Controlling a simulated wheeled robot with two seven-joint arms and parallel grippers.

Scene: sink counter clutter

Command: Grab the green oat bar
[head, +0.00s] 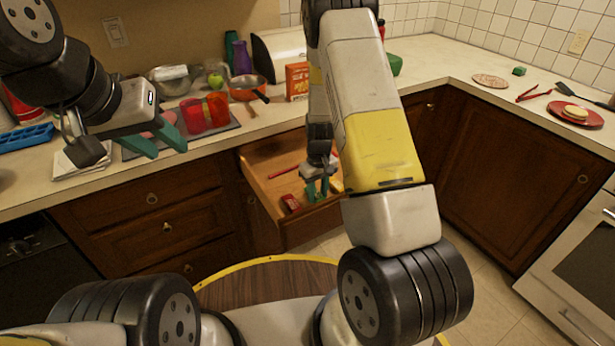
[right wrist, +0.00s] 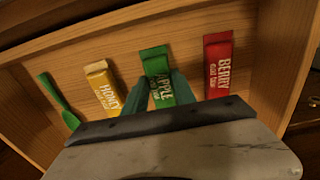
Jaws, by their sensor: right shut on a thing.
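The green oat bar (right wrist: 155,63), labelled APPLE, is in the open wooden drawer (right wrist: 195,33) in the right wrist view. The two teal fingers of my right gripper (right wrist: 154,95) are shut on its near part, one on each side. In the head view my right gripper (head: 318,187) reaches down into the open drawer, and I cannot tell the green bar from the fingers there. My left gripper (head: 159,143) is open and empty, above the counter on the left.
A yellow HONEY bar (right wrist: 103,85) and a red BERRY bar (right wrist: 218,66) lie either side of the green one. A green utensil (right wrist: 58,101) lies near the drawer's left side. Red cups (head: 204,112) stand on the counter near my left gripper.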

